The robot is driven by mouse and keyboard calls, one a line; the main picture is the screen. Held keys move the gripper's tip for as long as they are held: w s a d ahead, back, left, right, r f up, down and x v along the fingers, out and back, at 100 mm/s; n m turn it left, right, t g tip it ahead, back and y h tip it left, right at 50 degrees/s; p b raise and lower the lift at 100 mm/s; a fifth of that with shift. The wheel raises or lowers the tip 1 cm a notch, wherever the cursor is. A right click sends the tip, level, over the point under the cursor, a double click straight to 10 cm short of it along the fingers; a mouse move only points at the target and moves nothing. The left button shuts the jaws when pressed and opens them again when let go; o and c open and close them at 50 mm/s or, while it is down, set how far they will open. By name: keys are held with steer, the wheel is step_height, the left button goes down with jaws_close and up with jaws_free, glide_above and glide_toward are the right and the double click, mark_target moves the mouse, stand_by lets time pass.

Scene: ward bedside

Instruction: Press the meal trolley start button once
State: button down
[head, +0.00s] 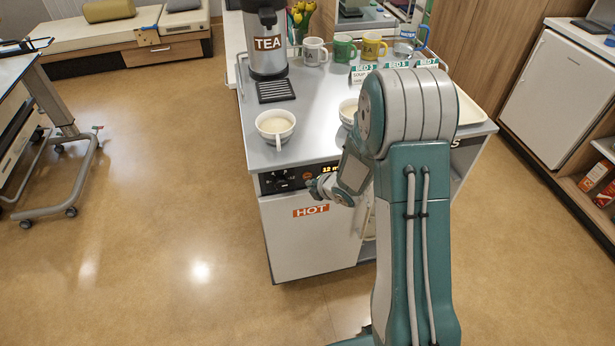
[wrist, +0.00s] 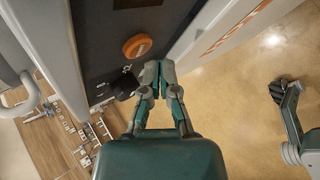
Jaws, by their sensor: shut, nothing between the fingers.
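The meal trolley (head: 262,215) stands in the middle of the head view, with a dark control panel (head: 269,186) on its front edge. The panel also fills the upper part of the wrist view (wrist: 100,35). A round orange button (wrist: 137,46) with a pale mark sits on it, beside a black knob (wrist: 122,84). My gripper (head: 315,187) is at the panel's front in the head view, and my arm hides the panel's right part. In the wrist view my gripper (wrist: 158,66) is shut and empty, its tips just below and right of the button. I see no clear contact.
Cups with pale liquid (head: 275,126), a tea urn (head: 266,40), mugs (head: 314,51) and a tray (head: 470,108) stand on the trolley top. A white door marked HOT (head: 311,235) is under the panel. The floor (head: 170,190) to the left is clear.

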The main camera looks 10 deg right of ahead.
steer(key=shift+w, duration=0.4)
steer(key=shift+w, duration=0.4)
stand_by(0.8)
steer(key=shift+s, duration=0.1)
steer(key=shift+s+r, duration=0.1)
steer(key=shift+s, duration=0.65)
steer(key=s, duration=0.5)
stand_by(0.4)
stand_by(0.6)
